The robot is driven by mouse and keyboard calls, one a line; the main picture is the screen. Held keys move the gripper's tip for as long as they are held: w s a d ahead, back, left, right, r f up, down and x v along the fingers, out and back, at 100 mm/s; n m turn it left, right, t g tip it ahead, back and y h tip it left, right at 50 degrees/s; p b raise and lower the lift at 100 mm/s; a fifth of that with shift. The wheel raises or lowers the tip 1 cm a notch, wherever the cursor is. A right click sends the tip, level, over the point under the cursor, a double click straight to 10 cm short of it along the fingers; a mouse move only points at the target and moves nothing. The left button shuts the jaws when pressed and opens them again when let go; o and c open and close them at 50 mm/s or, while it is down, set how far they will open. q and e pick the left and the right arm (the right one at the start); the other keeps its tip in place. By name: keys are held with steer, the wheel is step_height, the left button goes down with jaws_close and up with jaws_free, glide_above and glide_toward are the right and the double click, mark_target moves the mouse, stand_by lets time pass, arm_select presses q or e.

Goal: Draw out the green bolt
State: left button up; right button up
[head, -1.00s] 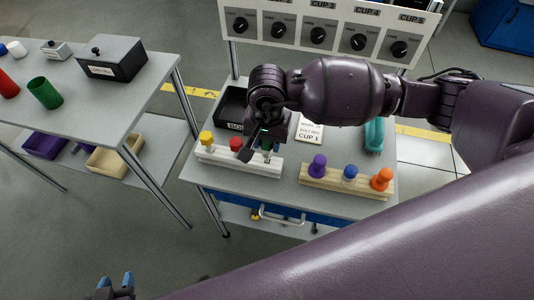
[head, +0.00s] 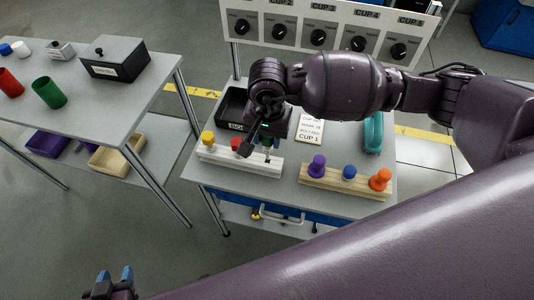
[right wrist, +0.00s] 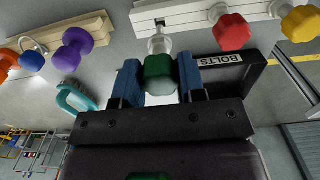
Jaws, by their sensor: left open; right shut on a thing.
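The green bolt (right wrist: 159,68) has its head between the blue fingertips of my right gripper (right wrist: 160,84) in the right wrist view. A pale metallic part of it shows between the head and the white block (right wrist: 190,14). Whether its tip is still in the block cannot be told. In the head view the right gripper (head: 258,144) is over the right part of the block, hiding part of the green bolt (head: 272,143). A red bolt (right wrist: 232,32) and a yellow bolt (right wrist: 301,23) stand in the same block. My left gripper (head: 114,277) is open and empty at the lower left.
A wooden block (head: 318,182) with purple, blue and orange bolts stands to the right. A black bolts tray (head: 231,103), a cup card (head: 309,129) and a teal handle-shaped thing (head: 373,133) lie behind. A dial panel (head: 340,22) rises at the back. A side table (head: 85,105) stands left.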

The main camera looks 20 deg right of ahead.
steer(key=shift+r+p, duration=0.8)
steer(key=shift+r, duration=1.25)
arm_select(q)
steer(key=r, duration=0.1)
steer(key=w+r, duration=0.1)
steer(key=shift+d+r, duration=0.15)
steer(key=shift+r, duration=0.2)
